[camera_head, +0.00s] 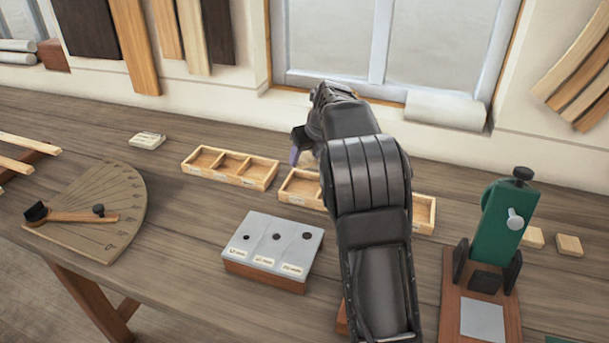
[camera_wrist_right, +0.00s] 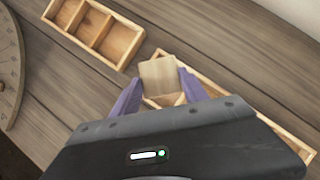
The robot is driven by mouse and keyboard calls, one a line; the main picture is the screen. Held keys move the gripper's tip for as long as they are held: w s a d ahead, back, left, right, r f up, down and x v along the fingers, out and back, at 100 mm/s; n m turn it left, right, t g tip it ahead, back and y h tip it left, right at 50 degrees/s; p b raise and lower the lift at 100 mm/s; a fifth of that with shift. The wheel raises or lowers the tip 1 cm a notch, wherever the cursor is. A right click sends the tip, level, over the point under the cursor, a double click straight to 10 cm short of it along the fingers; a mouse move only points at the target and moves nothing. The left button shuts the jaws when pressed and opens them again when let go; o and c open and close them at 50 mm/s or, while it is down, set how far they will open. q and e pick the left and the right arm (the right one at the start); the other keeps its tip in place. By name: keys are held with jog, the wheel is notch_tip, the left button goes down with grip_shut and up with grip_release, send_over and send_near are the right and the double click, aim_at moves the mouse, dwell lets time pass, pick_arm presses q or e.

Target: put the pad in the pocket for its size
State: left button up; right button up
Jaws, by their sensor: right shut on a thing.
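My right gripper (camera_head: 299,154) is shut on a square, light wooden pad (camera_wrist_right: 159,81), which shows between its purple fingers in the right wrist view. In that view the pad overlaps the left end of a wooden pocket tray (camera_wrist_right: 232,100); its height above the tray is unclear. In the head view my right arm hides the pad and the middle of this tray (camera_head: 302,203). Another pocket tray (camera_head: 240,182) stands to the left, with small labels on its front; its pockets look empty. The labels are too small to read. My left gripper is not in view.
A grey-topped gauge block (camera_head: 270,243) with several holes stands in front of the trays. A green clamp-like device (camera_head: 505,215) stands at right, beside two small wooden pads (camera_head: 569,245). A fan-shaped angle board (camera_head: 95,205) lies at left. Bench between board and trays is clear.

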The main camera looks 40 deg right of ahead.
jog(key=shift+w+d, duration=0.1)
jog(key=shift+w, duration=0.05)
jog(key=shift+s+r, duration=0.15)
jog(key=shift+s, duration=0.1)
send_over(303, 189)
jog(key=s, duration=0.2)
jog(key=shift+w+f, duration=0.1)
jog(key=shift+f, duration=3.1)
jog(key=shift+f, duration=1.85)
jog(key=shift+f, duration=0.15)
jog(key=o, duration=1.1)
jog(key=shift+c, duration=0.2)
